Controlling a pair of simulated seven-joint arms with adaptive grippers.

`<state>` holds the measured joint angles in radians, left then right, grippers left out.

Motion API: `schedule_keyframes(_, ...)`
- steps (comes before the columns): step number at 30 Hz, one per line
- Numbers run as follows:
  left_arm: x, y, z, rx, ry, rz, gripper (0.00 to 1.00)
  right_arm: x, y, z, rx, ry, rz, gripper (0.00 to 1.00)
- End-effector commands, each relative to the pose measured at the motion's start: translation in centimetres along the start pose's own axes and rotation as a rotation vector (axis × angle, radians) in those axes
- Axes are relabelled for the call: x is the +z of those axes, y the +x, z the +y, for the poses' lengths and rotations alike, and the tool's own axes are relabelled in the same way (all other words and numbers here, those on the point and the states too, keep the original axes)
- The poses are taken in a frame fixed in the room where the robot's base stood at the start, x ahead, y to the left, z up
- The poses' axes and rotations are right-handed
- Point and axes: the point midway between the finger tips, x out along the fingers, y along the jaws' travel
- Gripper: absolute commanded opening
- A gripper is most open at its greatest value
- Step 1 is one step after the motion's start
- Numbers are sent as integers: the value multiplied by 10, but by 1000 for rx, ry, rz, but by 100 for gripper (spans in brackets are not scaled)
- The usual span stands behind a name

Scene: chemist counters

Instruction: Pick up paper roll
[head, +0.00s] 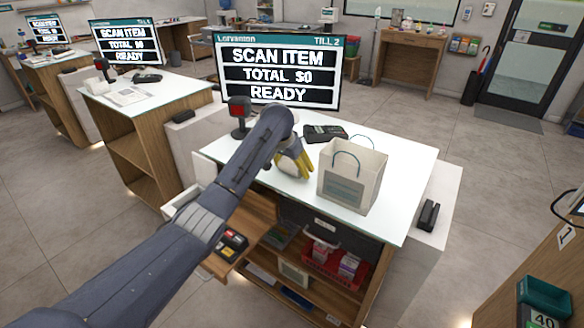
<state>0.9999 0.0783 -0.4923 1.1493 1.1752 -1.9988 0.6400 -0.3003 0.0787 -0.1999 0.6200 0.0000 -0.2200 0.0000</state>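My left arm reaches in from the lower left over the white counter (405,160). My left gripper (303,172), with yellow fingers, points down at the counter top, just left of the white paper bag (352,185). A pale rounded shape shows beside the fingers; I cannot tell whether it is a paper roll or part of the gripper. The finger gap is too small and hidden to judge. No paper roll can be made out clearly elsewhere. My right gripper is out of view.
A till screen (278,72), a red scanner (239,113) and a card terminal (325,133) stand on the counter's far side. Below, a drawer (248,225) is pulled out, above shelves with a red basket (333,268). The counter's right end is clear.

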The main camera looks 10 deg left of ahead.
Motion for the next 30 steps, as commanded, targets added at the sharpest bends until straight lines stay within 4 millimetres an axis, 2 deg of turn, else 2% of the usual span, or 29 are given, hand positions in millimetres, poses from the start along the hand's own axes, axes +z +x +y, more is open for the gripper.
schedule_keyframes(2,0,0,0,0,0,0,69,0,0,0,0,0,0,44)
schedule_keyframes(10,0,0,0,0,0,0,37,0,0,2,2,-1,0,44)
schedule_keyframes(22,-3,-6,0,0,1,2,36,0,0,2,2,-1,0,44)
schedule_keyframes(26,-8,-17,0,-1,0,3,36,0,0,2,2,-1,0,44)
schedule_keyframes(30,-16,-37,-1,-1,0,4,36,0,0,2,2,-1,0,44)
